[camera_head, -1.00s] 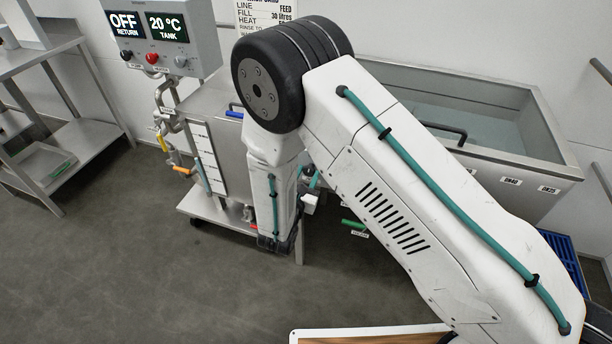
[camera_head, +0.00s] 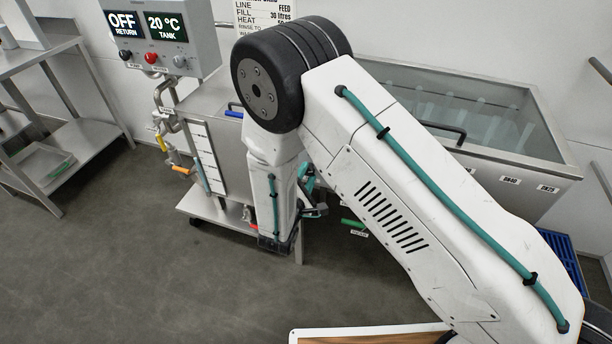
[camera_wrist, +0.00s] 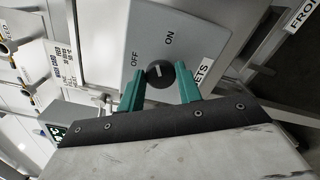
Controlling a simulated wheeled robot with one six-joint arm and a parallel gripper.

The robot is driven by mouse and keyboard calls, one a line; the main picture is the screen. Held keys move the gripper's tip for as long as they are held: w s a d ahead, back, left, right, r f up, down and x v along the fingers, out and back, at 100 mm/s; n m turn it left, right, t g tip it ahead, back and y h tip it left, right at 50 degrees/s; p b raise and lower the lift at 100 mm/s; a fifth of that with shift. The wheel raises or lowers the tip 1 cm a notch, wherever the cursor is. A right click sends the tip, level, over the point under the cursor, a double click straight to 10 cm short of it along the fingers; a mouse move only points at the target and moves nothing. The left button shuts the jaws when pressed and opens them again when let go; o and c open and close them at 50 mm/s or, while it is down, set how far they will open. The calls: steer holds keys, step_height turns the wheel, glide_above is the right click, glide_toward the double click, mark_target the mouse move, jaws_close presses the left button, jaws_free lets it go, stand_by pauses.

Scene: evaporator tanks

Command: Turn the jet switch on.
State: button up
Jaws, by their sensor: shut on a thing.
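The jet switch is a black round knob (camera_wrist: 160,74) on a grey box (camera_wrist: 188,36) marked OFF and ON, with a JETS label (camera_wrist: 204,72) partly hidden by a finger. My gripper (camera_wrist: 160,80) has its teal fingers on both sides of the knob and is shut on it. A pale mark shows on the knob, but its exact direction is hard to read. In the head view my arm hides the switch. The open tank (camera_head: 545,165) at the right holds water with several pale streaks in it.
A control box (camera_head: 165,35) at the upper left reads OFF RETURN and 20 °C TANK. A steel shelf (camera_head: 60,130) stands at the far left. Pipes and coloured valve handles sit left of my arm. The grey floor in front is clear.

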steer(key=m, duration=0.5)
steer(key=shift+f+m, duration=0.15)
steer(key=shift+m, duration=0.15)
stand_by(0.4)
steer(key=o, duration=0.9)
steer(key=v, duration=0.7)
steer(key=shift+s+a, duration=0.1)
steer(key=shift+s, duration=0.3)
